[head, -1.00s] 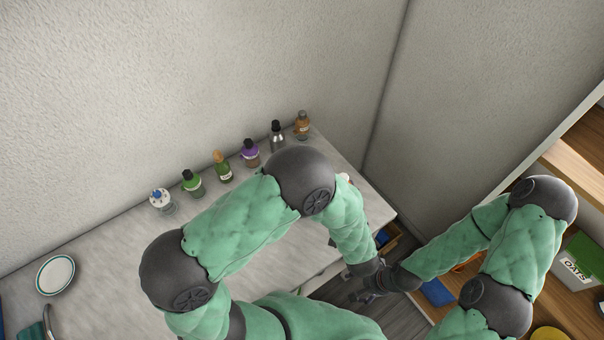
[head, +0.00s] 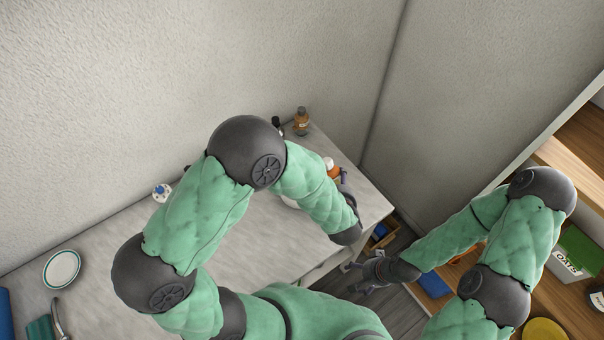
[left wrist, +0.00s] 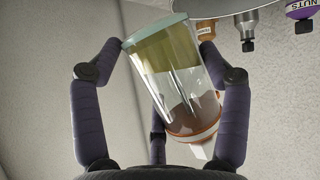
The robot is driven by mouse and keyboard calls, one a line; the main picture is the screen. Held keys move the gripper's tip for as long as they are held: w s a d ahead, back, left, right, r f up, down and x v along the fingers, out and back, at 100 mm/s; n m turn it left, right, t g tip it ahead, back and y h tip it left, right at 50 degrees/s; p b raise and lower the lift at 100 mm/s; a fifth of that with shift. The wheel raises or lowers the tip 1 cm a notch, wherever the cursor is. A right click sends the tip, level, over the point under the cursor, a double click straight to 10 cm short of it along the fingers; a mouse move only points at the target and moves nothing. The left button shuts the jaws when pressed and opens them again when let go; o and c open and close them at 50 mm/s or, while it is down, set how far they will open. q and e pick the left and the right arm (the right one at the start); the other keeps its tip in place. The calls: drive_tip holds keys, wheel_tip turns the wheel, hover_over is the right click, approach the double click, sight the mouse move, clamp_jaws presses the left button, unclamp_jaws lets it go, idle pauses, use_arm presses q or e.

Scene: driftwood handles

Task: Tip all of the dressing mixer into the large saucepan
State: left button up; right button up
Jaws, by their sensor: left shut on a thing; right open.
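The dressing mixer (left wrist: 175,85) is a clear beaker with a teal rim, an orange ring and a pale base, an olive layer near the rim and a brownish part near the base. My left gripper (left wrist: 160,52) is shut around it. Bottles hang upside down in the left wrist view, so the mixer appears tipped, rim low and base up. Its orange and white end shows in the head view (head: 331,165). A grey metal pan (left wrist: 226,10), apparently the large saucepan, lies by the rim; my left arm mostly hides it in the head view. My right gripper (head: 366,284) is open and empty.
An amber bottle (head: 301,122) stands at the counter's back corner. Shelves with an oats box (head: 572,258) are at right. My left arm hides other bottles.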

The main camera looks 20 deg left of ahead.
use_arm(q)
drive_tip(key=shift+w+a+f+h+b, duration=0.15)
drive_tip(key=shift+a+h+b, duration=0.15)
drive_tip(key=shift+a+b, duration=0.1)
drive_tip(key=shift+w+a+f+n+g+h+b, duration=0.15)
drive_tip(key=shift+w+a+n+g+h+b, duration=0.15)
drive_tip(key=shift+a+n+g+h+b, duration=0.25)
drive_tip(key=shift+a+f+h+b, duration=0.15)
drive_tip(key=shift+a+h+b, duration=0.15)
drive_tip(key=shift+b, duration=0.25)
drive_tip(key=shift+w+a+n+g, duration=0.1)
drive_tip(key=shift+w+n+g, duration=0.05)
drive_tip(key=shift+n+g, duration=0.1)
drive_tip(key=shift+r+h, duration=0.35)
drive_tip(key=shift+r, duration=0.1)
drive_tip(key=shift+a+r+g+h+b, duration=0.1)
drive_tip(key=shift+g+h+b, duration=0.2)
drive_tip(key=shift+b, duration=0.05)
